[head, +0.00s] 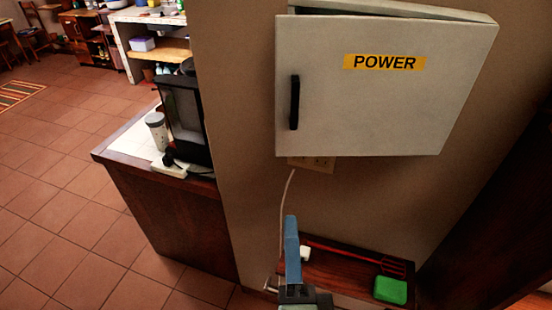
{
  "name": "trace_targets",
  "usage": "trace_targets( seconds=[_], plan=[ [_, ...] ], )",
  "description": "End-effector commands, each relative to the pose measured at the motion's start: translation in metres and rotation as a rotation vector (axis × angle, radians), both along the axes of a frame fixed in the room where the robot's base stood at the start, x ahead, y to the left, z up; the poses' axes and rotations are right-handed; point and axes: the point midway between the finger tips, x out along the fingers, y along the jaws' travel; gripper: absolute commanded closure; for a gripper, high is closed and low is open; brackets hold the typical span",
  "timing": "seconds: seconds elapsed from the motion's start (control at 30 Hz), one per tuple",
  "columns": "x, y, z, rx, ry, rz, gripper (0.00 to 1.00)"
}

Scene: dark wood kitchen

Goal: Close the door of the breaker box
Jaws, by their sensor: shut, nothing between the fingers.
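The breaker box (440,10) is a pale grey metal box mounted on the wall at the upper right. Its door (400,110) carries a yellow label reading POWER and a black upright handle (294,102) near its left edge. The door stands partly open, with a dark wedge-shaped gap along the top, wider toward the left. My gripper (291,222) shows as a narrow blue upright piece at the bottom centre, with its fingers together. It is below the door and apart from it, nearly in line with the handle. Nothing is held.
A wall outlet (312,164) with a white cord is under the box. A dark wooden shelf (340,272) below holds a green sponge (390,290) and a red item. A counter (128,140) with a black coffee maker (186,120) stands left. Tiled floor is open farther left.

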Motion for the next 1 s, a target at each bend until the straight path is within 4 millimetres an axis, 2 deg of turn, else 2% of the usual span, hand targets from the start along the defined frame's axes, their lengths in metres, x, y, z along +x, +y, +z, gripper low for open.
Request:
trace_targets(
  seconds=[0.17,0.6,0.8,1.0],
  plan=[
    [0.023,0.001,0.005,-0.002,-0.004,0.001,1.0],
    [0.102,0.003,0.005,-0.004,-0.003,0.001,1.0],
    [0.125,0.003,0.003,-0.004,-0.002,0.0,1.0],
    [0.135,0.004,0.001,-0.004,-0.001,0.0,1.0]
  ],
)
